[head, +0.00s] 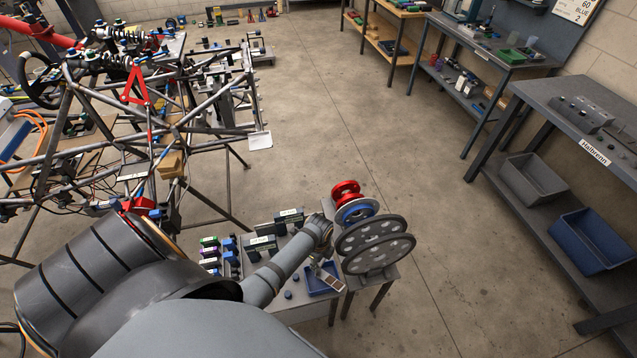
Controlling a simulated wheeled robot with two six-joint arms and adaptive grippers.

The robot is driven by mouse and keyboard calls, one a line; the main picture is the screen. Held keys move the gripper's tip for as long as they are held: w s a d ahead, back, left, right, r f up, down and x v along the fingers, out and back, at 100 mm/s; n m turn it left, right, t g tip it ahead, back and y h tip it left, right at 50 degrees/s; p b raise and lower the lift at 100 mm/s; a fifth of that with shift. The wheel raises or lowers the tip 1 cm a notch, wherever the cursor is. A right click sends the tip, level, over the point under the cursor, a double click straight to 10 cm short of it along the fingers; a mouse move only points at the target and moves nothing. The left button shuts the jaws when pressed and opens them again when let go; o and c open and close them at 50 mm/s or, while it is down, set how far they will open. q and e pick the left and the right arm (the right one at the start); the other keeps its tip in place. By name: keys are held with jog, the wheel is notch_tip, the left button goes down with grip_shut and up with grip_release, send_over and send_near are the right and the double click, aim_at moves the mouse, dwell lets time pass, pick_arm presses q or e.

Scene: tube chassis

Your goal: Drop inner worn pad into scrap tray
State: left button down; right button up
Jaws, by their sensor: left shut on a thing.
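My left arm reaches in from the lower left over a small work table. My left gripper (320,264) points down beside the grey discs and is shut on a small flat pad (330,281), grey and brownish, which I take for the inner worn pad. The pad shows just above or over a small blue tray (313,289) at the table's front right, perhaps the scrap tray. I cannot tell the height between pad and tray. The gripper and pad hide part of the tray. My right gripper is not in view.
Two drilled grey discs (378,255) stand close right of the gripper, with a blue and a red hub (346,193) behind. Green-and-dark boxes (262,246) and small coloured blocks (209,253) are on the table to the left. A tube chassis (150,110) stands further left. Open floor lies right.

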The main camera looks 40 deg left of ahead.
pick_arm(q)
jog(key=shift+r, duration=0.1)
jog(key=c, duration=0.9)
grip_release()
notch_tip(320, 180, up, 12)
